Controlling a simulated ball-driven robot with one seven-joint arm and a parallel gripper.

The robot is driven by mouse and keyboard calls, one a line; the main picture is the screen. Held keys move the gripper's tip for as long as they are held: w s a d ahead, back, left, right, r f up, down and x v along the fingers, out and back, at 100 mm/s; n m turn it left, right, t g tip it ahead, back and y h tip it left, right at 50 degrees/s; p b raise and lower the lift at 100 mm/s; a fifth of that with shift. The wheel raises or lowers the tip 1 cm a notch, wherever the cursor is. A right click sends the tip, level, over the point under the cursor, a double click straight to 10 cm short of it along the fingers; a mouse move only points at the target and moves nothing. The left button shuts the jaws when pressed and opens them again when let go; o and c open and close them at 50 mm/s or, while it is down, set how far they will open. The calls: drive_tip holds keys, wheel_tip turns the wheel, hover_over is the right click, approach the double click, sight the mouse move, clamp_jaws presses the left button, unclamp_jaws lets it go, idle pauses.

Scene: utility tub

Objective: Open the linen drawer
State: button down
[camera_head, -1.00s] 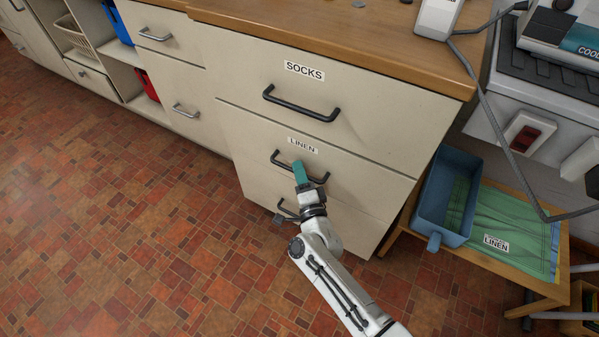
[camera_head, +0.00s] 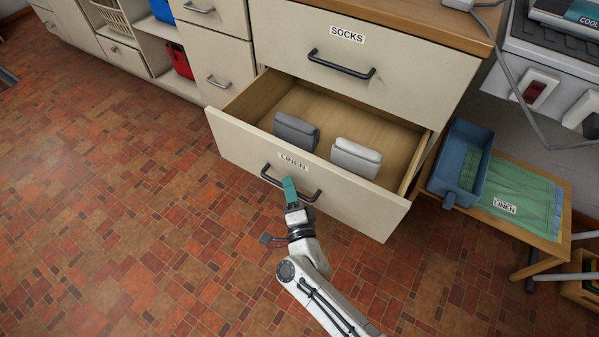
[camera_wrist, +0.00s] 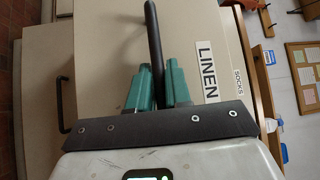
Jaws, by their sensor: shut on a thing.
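The linen drawer (camera_head: 345,205) stands well open in the head view, with its LINEN label (camera_head: 293,162) on the front. Inside it lie a dark grey folded cloth (camera_head: 296,131) and a white folded cloth (camera_head: 356,158). My gripper (camera_head: 290,188) is shut on the drawer's dark bar handle (camera_head: 311,196), near the middle of the bar. In the wrist view, the teal fingers of my gripper (camera_wrist: 156,85) stand on either side of the handle (camera_wrist: 153,35), with the LINEN label (camera_wrist: 207,72) to the right.
The shut socks drawer (camera_head: 400,85) is above, under the wooden worktop (camera_head: 420,22). A blue tub (camera_head: 460,165) and green linen (camera_head: 525,200) rest on a low wooden table at right. The tiled floor (camera_head: 120,220) at left is clear.

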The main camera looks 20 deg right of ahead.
drive_tip(key=s+a, duration=0.7)
drive_tip(key=a, duration=0.3)
drive_tip(key=shift+s+a+p, duration=0.25)
drive_tip(key=shift+s+p, duration=0.15)
drive_tip(key=shift+p, duration=0.05)
drive_tip(key=shift+f, duration=0.1)
drive_tip(key=c, duration=1.2)
unclamp_jaws()
drive_tip(key=s, duration=0.3)
drive_tip(key=s+a+f, duration=0.1)
drive_tip(key=s, duration=0.6)
drive_tip(key=shift+s+a+f, duration=0.2)
drive_tip(key=shift+s+a, duration=0.05)
drive_tip(key=shift+a, duration=0.05)
